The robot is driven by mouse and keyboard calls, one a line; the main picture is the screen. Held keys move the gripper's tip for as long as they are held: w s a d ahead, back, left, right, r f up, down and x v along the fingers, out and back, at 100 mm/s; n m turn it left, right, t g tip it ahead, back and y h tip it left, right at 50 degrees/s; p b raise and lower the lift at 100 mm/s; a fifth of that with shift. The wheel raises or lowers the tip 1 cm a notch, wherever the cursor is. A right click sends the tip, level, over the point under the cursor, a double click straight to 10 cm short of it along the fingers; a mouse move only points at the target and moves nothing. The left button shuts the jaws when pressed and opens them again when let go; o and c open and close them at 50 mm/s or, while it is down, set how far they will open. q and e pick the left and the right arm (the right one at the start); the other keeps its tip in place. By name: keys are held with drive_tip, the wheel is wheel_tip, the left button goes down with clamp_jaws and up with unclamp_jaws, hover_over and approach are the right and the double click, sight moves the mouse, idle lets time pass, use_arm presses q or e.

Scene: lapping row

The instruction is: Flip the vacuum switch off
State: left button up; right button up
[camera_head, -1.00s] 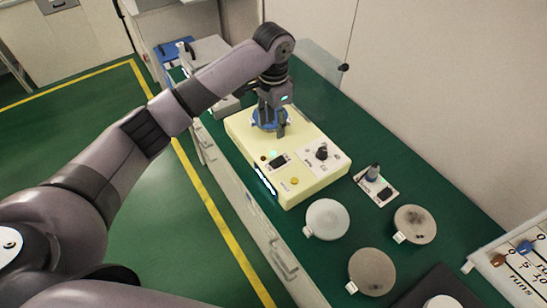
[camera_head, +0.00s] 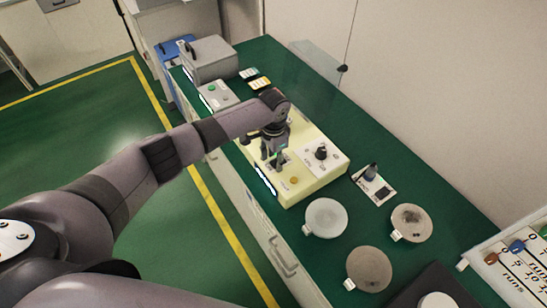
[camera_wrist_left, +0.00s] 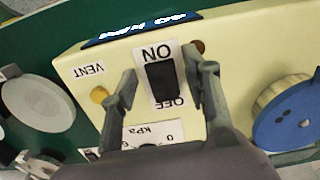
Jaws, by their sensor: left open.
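The vacuum switch is a black rocker (camera_wrist_left: 162,82) on a cream control box (camera_head: 318,182). In the left wrist view its ON and OFF labels read upside down, ON above it and OFF below. I cannot tell which end is pressed. My left gripper (camera_head: 273,158) is over the box in the head view and largely hides the switch there. In the left wrist view the open fingers (camera_wrist_left: 168,74) stand either side of the switch, with nothing held. Whether a fingertip touches the panel is unclear. My right gripper is not in view.
A black knob (camera_head: 321,152) and a yellow VENT button (camera_wrist_left: 99,95) share the panel. A blue disc (camera_wrist_left: 287,118) sits on the box beside the right finger.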

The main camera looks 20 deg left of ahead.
use_arm(q)
clamp_jaws()
idle(0.5)
drive_tip(key=shift+w+d+b, duration=0.1)
drive_tip(key=shift+w+b, duration=0.05)
drive_tip(key=shift+b, duration=0.2)
drive_tip(key=g+b, duration=0.1)
drive_tip(key=y+b, duration=0.1)
drive_tip(key=shift+w+d+f+g+y+b, duration=0.1)
drive_tip(key=shift+w+d+g+y+b, duration=0.1)
drive_tip(key=shift+g+y+b, duration=0.15)
drive_tip(key=shift+r+g+b, duration=0.25)
drive_tip(key=shift+g+b, duration=0.1)
drive_tip(key=shift+a, duration=0.1)
